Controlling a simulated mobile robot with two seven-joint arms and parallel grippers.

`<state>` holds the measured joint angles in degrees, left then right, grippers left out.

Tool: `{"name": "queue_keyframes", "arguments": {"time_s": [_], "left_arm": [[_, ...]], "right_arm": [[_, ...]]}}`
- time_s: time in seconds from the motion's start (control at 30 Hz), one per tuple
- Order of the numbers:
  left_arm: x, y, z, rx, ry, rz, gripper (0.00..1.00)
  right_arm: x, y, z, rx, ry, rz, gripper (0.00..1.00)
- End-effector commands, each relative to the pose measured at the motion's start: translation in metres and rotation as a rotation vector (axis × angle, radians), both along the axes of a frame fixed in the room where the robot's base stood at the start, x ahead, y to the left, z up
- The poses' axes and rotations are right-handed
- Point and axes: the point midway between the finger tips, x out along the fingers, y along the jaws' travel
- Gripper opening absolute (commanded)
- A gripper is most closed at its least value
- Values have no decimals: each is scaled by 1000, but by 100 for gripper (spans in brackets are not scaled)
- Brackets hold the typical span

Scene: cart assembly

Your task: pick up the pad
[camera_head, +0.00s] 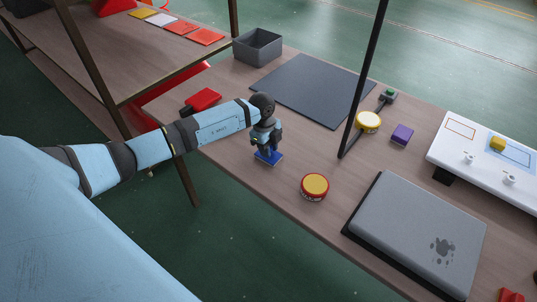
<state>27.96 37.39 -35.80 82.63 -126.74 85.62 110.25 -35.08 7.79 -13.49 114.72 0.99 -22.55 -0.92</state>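A small flat blue pad (276,159) is near the table's front edge, left of the red-and-yellow round tin. My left gripper (268,150) points down right over the blue pad, and its fingers hide part of it. I cannot tell whether the fingers are closed on the pad or only just above it, or whether the pad rests on the table. My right gripper is not in view.
A red-and-yellow tin (314,186) and a grey case (420,232) lie to the right. Behind are a dark mat (312,88), a grey bin (258,46), a yellow-topped round item (368,121) and a purple block (402,134). A dark post (365,75) rises mid-table.

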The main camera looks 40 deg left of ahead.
Motion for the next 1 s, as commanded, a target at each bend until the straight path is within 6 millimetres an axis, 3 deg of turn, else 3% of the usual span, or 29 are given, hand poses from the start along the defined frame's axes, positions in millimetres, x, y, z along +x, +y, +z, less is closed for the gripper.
{"name": "queue_keyframes", "arguments": {"time_s": [0.33,0.53,0.67,1.0], "left_arm": [[0,0,2,0,-1,0,4],[1,1,20,1,-3,-2,4],[1,1,46,1,-4,-1,4],[1,1,143,1,-5,0,4]], "right_arm": [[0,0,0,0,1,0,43],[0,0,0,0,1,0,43],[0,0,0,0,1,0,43],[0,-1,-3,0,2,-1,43]]}}
